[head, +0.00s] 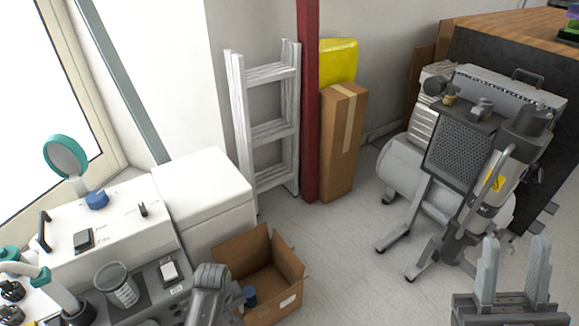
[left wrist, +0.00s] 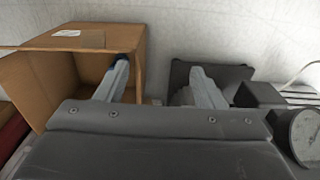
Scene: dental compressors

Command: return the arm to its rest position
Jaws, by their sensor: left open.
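My right gripper (head: 514,262) shows at the bottom right of the head view. Its two fingers point up and stand apart with nothing between them. My left arm comes in at the bottom of the head view, in front of the open cardboard box (head: 292,264); the left gripper's fingers cannot be made out there. In the left wrist view my left gripper (left wrist: 163,82) has its fingers apart and no object is seen held between them. The cardboard box (left wrist: 40,82) shows there behind and left of the fingers. A small blue thing (head: 250,294) shows at the box, partly hidden.
A white cabinet with a control panel (head: 105,225) stands left of the box. A compressor (head: 465,150) on a metal frame stands at the right. A ladder (head: 268,130), a red post (head: 308,100) and a tall carton (head: 340,145) are behind. The middle floor (head: 350,255) is clear.

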